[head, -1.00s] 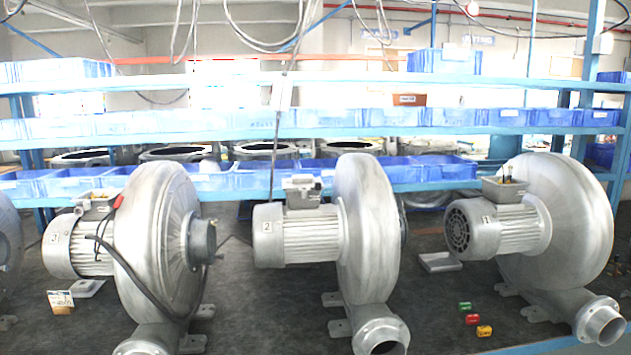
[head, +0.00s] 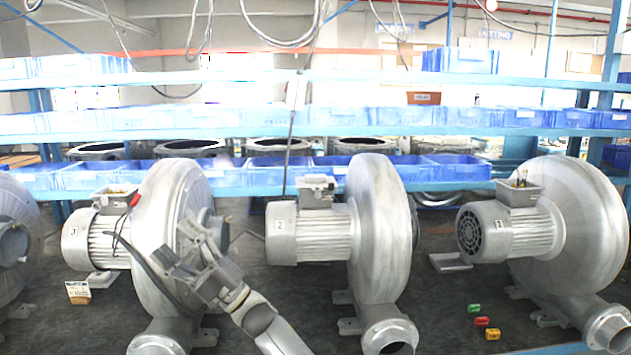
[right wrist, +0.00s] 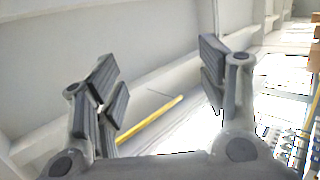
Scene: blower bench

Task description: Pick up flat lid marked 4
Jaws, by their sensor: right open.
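I cannot make out a lid marked 4 in either view. One flat grey lid (head: 102,284) lies on the bench under the motor marked 3, and another (head: 449,262) lies by the motor marked 1; no number is readable on them. My right gripper (head: 180,243) is raised in front of the blower marked 3, open and empty, hiding part of its housing. In the right wrist view its two fingers (right wrist: 160,85) stand wide apart with nothing between them. My left gripper is not in view.
Blowers marked 3 (head: 160,290), 2 (head: 375,220) and 1 (head: 575,220) stand in a row, with another (head: 15,240) cut off at the left edge. A small box (head: 78,292) and small green, red and yellow blocks (head: 481,321) lie on the dark bench. Shelves with blue bins stand behind.

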